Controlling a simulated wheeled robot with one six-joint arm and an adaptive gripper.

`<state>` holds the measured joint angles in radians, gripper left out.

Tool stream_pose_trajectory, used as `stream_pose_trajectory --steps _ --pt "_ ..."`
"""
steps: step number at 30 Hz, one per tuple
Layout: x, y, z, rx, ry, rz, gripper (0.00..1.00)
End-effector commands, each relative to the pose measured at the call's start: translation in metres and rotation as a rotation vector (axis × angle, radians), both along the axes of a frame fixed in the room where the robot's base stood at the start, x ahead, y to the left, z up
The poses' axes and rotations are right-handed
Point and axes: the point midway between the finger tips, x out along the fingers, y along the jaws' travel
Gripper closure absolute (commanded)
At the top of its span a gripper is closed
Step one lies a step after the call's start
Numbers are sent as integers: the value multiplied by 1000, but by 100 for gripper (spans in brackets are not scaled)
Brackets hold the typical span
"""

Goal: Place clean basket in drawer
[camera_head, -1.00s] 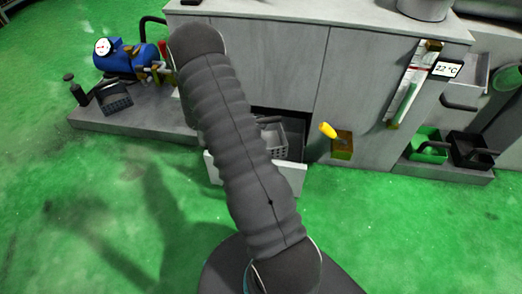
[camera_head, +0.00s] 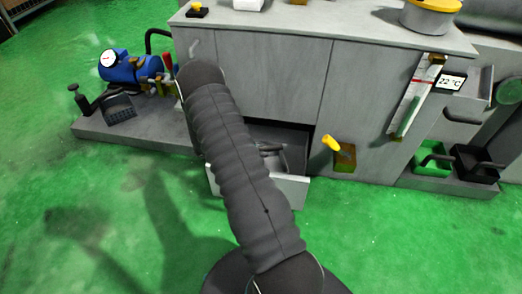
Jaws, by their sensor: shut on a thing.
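The open drawer (camera_head: 290,188) sticks out of the grey cabinet, low down, partly behind my arm. Its right side and part of its inside show. A small grey rounded part (camera_head: 270,148) shows in the drawer opening beside my arm; I cannot tell whether it belongs to the basket. The rest of the basket is not clearly seen. My dark ribbed arm rises from the bottom and covers the left part of the drawer. My gripper is hidden behind it, so its hold does not show.
The grey cabinet (camera_head: 375,95) has a yellow-handled valve (camera_head: 333,144) just right of the drawer. A blue pump (camera_head: 128,66) stands on the base at left. Green (camera_head: 432,160) and black (camera_head: 474,163) bins stand at right. The green floor in front is open.

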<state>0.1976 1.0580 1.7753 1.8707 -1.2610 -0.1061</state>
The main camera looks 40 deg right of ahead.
Motion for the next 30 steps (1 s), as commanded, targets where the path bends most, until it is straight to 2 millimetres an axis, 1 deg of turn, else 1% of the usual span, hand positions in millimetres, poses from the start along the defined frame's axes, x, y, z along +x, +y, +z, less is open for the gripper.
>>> stream_pose_trajectory --steps 2,3,5,6,14,17,20,23,30 --pt "0 0 -3 -1 0 0 100" --pt "0 0 -3 0 0 0 69" --pt "0 0 -2 0 0 0 54" --pt "0 0 -2 0 0 0 49" --pt "0 0 -2 0 0 0 49" --pt "0 0 2 0 0 0 49" --pt "5 9 5 0 -1 4 49" --pt "11 24 11 0 -3 4 49" --pt "27 66 30 -1 -2 3 49"
